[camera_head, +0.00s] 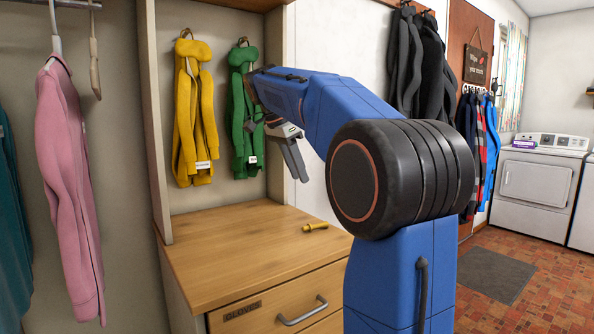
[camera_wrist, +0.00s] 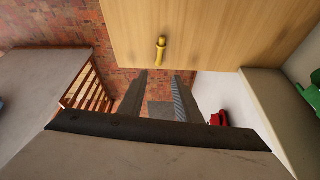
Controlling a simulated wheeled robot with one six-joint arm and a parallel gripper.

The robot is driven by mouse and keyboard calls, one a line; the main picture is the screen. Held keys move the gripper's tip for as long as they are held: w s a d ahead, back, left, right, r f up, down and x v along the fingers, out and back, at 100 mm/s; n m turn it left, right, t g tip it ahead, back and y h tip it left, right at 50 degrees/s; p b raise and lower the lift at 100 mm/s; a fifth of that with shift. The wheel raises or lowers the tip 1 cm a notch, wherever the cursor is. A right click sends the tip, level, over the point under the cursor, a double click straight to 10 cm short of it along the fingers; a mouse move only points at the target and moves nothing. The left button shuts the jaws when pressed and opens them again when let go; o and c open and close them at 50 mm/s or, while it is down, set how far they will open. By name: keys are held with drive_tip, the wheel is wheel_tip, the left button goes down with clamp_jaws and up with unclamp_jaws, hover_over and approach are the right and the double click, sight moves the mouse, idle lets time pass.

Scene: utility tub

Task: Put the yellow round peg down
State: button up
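The yellow round peg (camera_head: 315,227) lies on its side on the wooden cabinet top (camera_head: 235,250), near the front right edge. In the wrist view the peg (camera_wrist: 161,50) lies on the wooden surface, beyond my fingertips and apart from them. My gripper (camera_head: 301,178) is above the cabinet top, up and to the left of the peg in the head view. In the wrist view its two fingers (camera_wrist: 160,77) are spread with a clear gap and nothing between them.
Yellow (camera_head: 194,115) and green (camera_head: 243,115) garments hang on hooks behind the cabinet. A pink garment (camera_head: 66,185) hangs at left. A drawer handle (camera_head: 302,312) sticks out from the cabinet front. Most of the cabinet top is bare.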

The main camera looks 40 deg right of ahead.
hover_over(315, 227)
drive_tip(key=w+a, duration=0.1)
drive_tip(key=w, duration=0.1)
drive_tip(key=f, duration=1.1)
drive_tip(key=shift+s+a, duration=0.1)
drive_tip(key=shift+s, duration=0.1)
drive_tip(key=shift+s+x, duration=0.15)
drive_tip(key=shift+x, duration=1.15)
drive_tip(key=shift+s+x, duration=0.15)
drive_tip(key=shift+x, duration=1.15)
drive_tip(key=shift+a, duration=0.15)
clamp_jaws()
